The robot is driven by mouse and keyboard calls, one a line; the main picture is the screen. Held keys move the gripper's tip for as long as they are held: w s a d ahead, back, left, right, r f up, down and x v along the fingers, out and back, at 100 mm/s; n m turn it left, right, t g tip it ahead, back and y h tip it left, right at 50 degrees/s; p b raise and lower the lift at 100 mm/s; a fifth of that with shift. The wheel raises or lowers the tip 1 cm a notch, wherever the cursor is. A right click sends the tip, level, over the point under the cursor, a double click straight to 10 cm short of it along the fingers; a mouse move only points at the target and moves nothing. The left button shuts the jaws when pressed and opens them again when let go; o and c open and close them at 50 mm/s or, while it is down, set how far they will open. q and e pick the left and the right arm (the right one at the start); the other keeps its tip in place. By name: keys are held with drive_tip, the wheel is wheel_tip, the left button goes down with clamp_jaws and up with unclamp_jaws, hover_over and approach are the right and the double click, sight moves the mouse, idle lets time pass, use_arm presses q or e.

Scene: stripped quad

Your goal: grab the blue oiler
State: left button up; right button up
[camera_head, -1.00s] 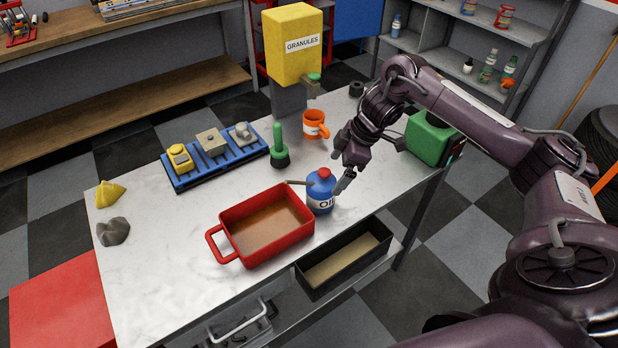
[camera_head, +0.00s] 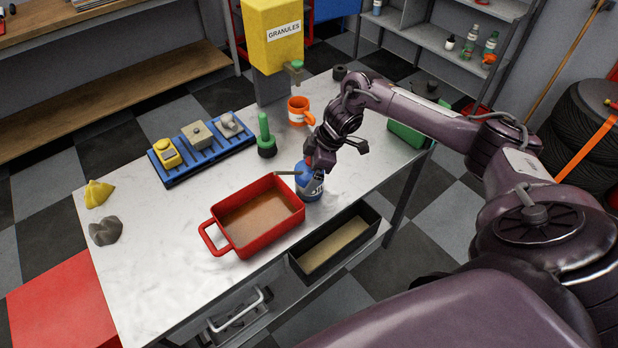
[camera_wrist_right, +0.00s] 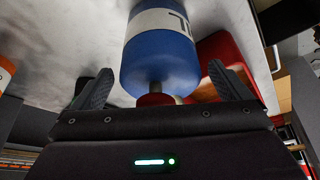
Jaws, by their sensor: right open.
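The blue oiler (camera_head: 308,188) stands upright on the white table, just right of the red pan. Its spout points left over the pan's rim. My right gripper (camera_head: 331,164) is open at the oiler's top, partly hiding it. In the right wrist view the oiler (camera_wrist_right: 160,60) shows large, with its white label and red cap, between the two spread fingers of the gripper (camera_wrist_right: 166,88). The fingers are apart and the cap is near the palm; I cannot tell whether they touch. My left gripper is not in view.
The red pan (camera_head: 291,219) holds brown liquid, close to the oiler. A black tray (camera_head: 362,212) sits at the table's front edge. A green-handled tool (camera_head: 266,137), an orange mug (camera_head: 299,112) and a blue rack (camera_head: 203,151) stand behind. The table's left part is mostly clear.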

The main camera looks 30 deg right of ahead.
drive_tip(key=c, duration=1.3)
drive_tip(key=shift+r, duration=0.15)
